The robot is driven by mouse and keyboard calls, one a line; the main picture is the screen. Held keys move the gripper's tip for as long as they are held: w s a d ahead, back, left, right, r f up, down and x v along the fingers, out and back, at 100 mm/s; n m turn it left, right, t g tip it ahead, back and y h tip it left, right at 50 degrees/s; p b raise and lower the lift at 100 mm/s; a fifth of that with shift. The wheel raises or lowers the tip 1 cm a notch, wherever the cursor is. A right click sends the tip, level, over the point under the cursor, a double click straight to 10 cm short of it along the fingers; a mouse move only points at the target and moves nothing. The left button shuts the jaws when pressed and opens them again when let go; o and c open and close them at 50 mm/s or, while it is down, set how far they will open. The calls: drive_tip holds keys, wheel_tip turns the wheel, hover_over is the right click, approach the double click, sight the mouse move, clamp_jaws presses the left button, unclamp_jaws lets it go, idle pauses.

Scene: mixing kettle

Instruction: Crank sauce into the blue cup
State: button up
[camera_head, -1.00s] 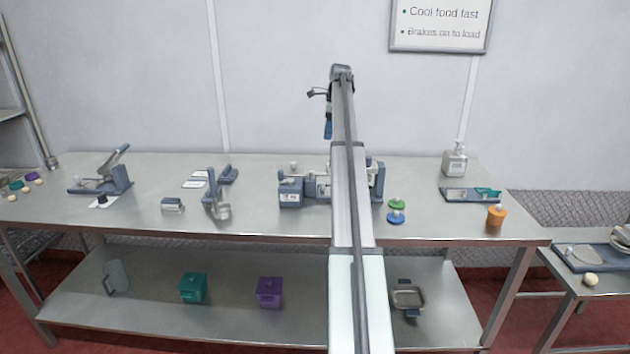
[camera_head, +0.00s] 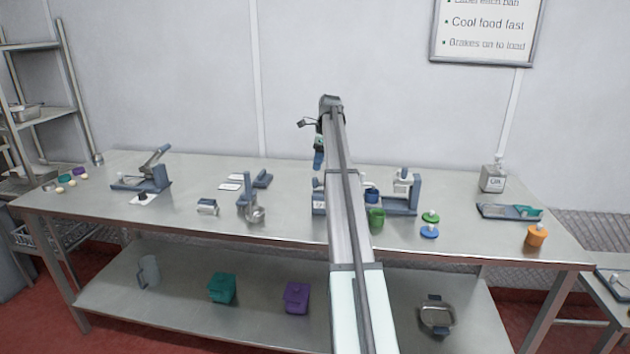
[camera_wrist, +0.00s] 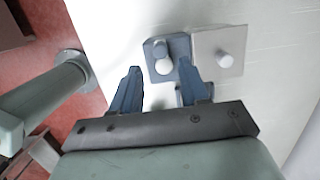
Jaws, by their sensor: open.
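A small blue cup (camera_head: 372,196) stands just right of my arm in the head view, with a green cup (camera_head: 376,219) in front of it. A blue-grey machine (camera_head: 416,195) with an upright post and a pale part stands beside them. My arm hides its middle, and no crank handle can be made out. My gripper (camera_head: 318,160) hangs above the table, left of the cups in the picture. In the wrist view my gripper (camera_wrist: 160,88) is open and empty. Ahead of its fingers are a blue-grey block (camera_wrist: 157,48) with a white knob and a pale plate (camera_wrist: 213,40) with another.
An orange pot (camera_head: 536,236) and a tray (camera_head: 508,212) are farther right. A lever press (camera_head: 150,178) and a small metal mixer (camera_head: 253,210) stand left. The table (camera_head: 300,228) has clear front patches.

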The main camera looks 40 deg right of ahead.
sight(315, 179)
drive_tip(key=shift+w+a+f, duration=0.15)
drive_tip(key=shift+f, duration=1.05)
drive_tip(key=shift+w+a+f, duration=0.15)
drive_tip(key=shift+f, duration=1.1)
drive_tip(key=shift+w+a+f, duration=0.15)
drive_tip(key=shift+f, duration=1.05)
drive_tip(key=shift+f, duration=0.1)
drive_tip(key=shift+c, duration=0.2)
